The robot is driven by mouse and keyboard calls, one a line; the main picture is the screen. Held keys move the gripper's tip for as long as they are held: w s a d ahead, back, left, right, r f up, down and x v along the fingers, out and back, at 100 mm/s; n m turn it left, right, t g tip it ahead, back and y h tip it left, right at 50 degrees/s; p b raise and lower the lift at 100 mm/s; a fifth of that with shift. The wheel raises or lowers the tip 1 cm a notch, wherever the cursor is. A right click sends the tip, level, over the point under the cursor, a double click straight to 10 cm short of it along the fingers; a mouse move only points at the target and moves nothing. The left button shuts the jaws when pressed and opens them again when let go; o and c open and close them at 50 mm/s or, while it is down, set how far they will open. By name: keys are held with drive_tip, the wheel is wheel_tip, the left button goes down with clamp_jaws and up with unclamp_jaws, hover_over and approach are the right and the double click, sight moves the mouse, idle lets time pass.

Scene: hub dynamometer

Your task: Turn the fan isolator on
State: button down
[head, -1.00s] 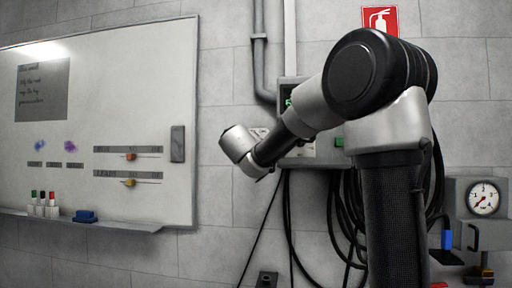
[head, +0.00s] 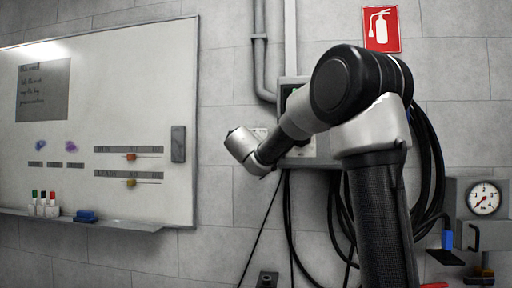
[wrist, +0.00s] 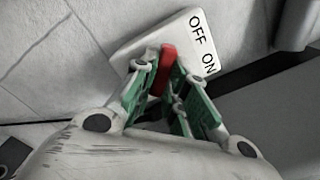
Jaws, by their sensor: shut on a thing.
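The fan isolator is a pale plate (wrist: 140,48) on the wall in the wrist view, with OFF and ON in black along its right side. Its red lever (wrist: 169,54) stands out from the plate. My gripper (wrist: 160,78) has green fingers on both sides of the lever and is shut on it. The lever's lower part is partly hidden between the fingers. Which label the lever is set to, I cannot tell. In the head view my arm hides the fingers and the lever.
A grey cabinet (head: 291,84) is on the wall behind my arm. Black cables (head: 290,225) hang below it. A whiteboard (head: 100,105) with a tray is at left. A pressure gauge (head: 484,198) is at right, and a red extinguisher sign (head: 381,29) is above.

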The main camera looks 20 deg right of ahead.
drive_tip(key=shift+m, duration=8.9)
drive_tip(key=shift+f, duration=0.1)
drive_tip(key=c, duration=1.4)
unclamp_jaws()
drive_tip(key=shift+c, duration=0.2)
